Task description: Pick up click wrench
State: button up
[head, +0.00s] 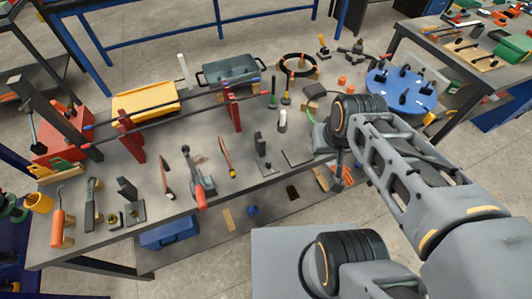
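I cannot tell for certain which tool is the click wrench. A long grey tool with a red handle (199,188) lies near the front middle of the workbench (185,225). Other handled tools lie near it: a slim orange-and-dark tool (227,157), a dark tool with a reddish part (166,178) and an orange-handled tool (58,220) at the front left. My gripper (339,172) hangs at the end of my arm by the bench's right end, apart from these tools. Its fingers are too small and dark to read.
Red stands (131,140) hold long dark bars across the bench. A yellow tray (146,100), a teal bin (230,70) and a red toolbox (66,132) stand behind. A blue round tray (402,90) is at right. A blue box (168,233) sits below the bench.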

aim_at(90, 215)
jog(key=u, duration=2.4)
jog(key=k, duration=1.15)
jog(key=u, duration=0.65)
jog(key=i, duration=0.55)
jog(key=u, duration=0.5)
jog(key=i, duration=0.9)
jog(key=z, duration=0.65)
jog(key=i, duration=0.75)
jog(key=z, duration=0.75)
